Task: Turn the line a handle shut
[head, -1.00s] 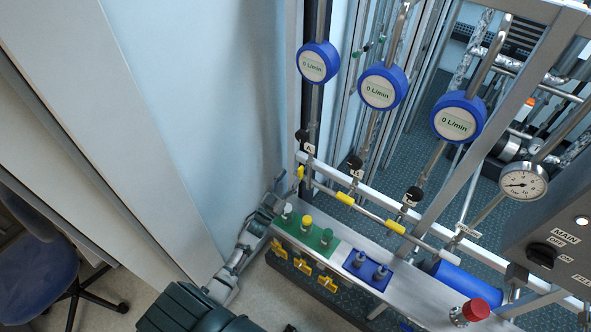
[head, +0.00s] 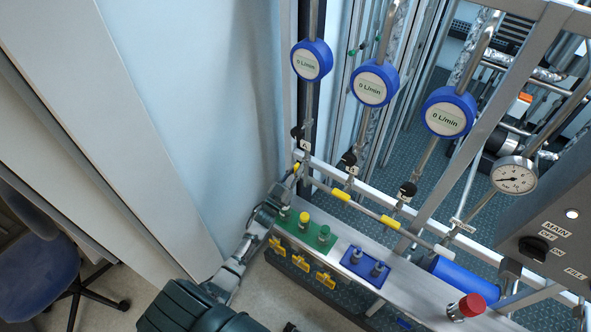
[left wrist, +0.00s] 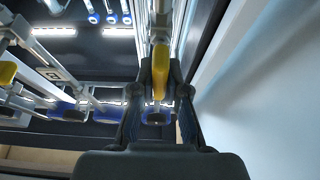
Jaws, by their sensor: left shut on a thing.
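The line A handle is a small yellow lever (head: 297,168) at the left end of the rail, below the black knob and tag marked A (head: 304,144). My left gripper (head: 289,179) reaches it from the lower left. In the left wrist view the yellow handle (left wrist: 159,72) stands between the two fingers of my left gripper (left wrist: 160,88), which are shut on it. The handle's exact angle is hard to tell in the head view, where the gripper partly hides it. The line A flow meter (head: 312,60) reads 0 L/min. My right gripper is not in view.
Two more yellow handles, on line B (head: 340,194) and line C (head: 390,222), sit along the rail to the right. A green valve plate (head: 290,230) lies just below the gripper. A pale wall panel (head: 200,120) is close on the left.

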